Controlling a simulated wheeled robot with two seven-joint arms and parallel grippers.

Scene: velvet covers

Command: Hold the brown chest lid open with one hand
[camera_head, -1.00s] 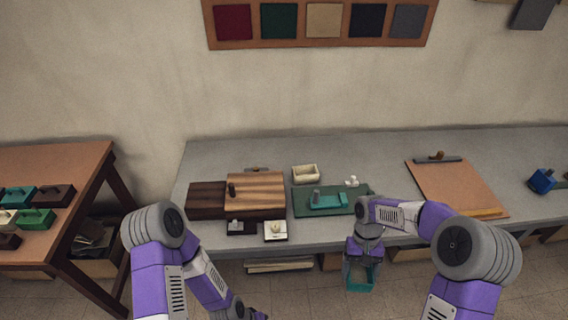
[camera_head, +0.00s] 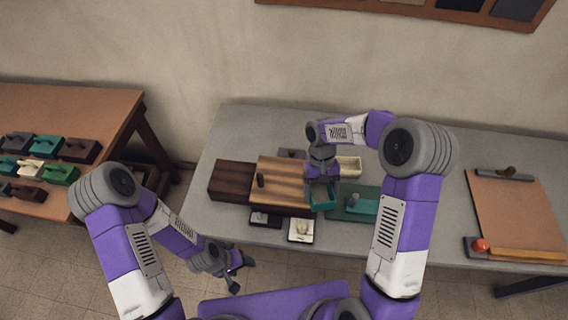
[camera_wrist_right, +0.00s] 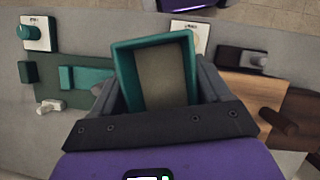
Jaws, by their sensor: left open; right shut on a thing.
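A dark brown wooden box (camera_head: 229,181) sits on the grey bench, with a lighter striped brown wooden part (camera_head: 281,175) bearing a dark knob (camera_head: 260,181) directly to its right. I cannot tell which of these is the chest lid or whether it is raised. My right gripper (camera_head: 321,181) is shut on a teal open-topped tray (camera_head: 321,197), beside the right edge of the striped part. The wrist view shows the tray (camera_wrist_right: 123,66) empty, with a beige inside. My left gripper (camera_head: 237,272) is open and empty, in front of the bench and apart from the chest.
A green mat (camera_head: 338,214) with a teal block lies right of the tray, a cream box (camera_head: 348,166) behind it. A clipboard (camera_head: 515,215) is far right. The left side table (camera_head: 60,105) holds several handled blocks.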

